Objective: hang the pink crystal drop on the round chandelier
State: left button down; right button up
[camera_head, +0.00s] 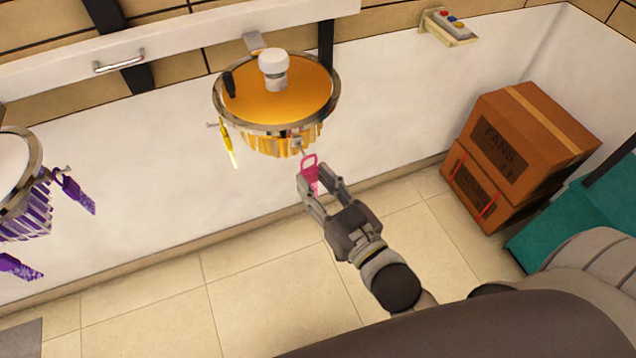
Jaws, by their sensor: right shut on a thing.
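The round chandelier (275,98) hangs in the upper middle, with an orange inside, a metal rim and a white cap. A yellow drop (230,148) hangs at its left side. A small hook (297,142) sticks out at the front of its rim. My right gripper (316,186) is shut on the pink crystal drop (309,168), just below and right of the chandelier. The drop's loop points up, close to the hook; I cannot tell whether they touch. The drop's lower part is partly hidden by the fingers. My left gripper is not in view.
Another round fixture (25,190) with purple drops (77,194) is at the left edge. Stacked brown boxes (520,150) stand on the floor at right, by a teal object (560,225). A button panel (447,24) is on the wall. The floor at lower left is mostly clear.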

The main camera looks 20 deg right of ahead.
aim_at(315, 180)
jog(key=shift+w, duration=0.15)
jog(key=shift+d+p+x, duration=0.2)
jog(key=shift+p+x, duration=0.2)
jog(key=shift+x, duration=0.65)
jog(key=shift+w, duration=0.1)
jog(key=shift+w+p, duration=0.35)
jog(key=shift+w, duration=0.35)
jog(key=shift+f, duration=0.15)
jog(key=shift+f, duration=0.4)
jog(key=shift+f, duration=0.15)
dwell(0.5)
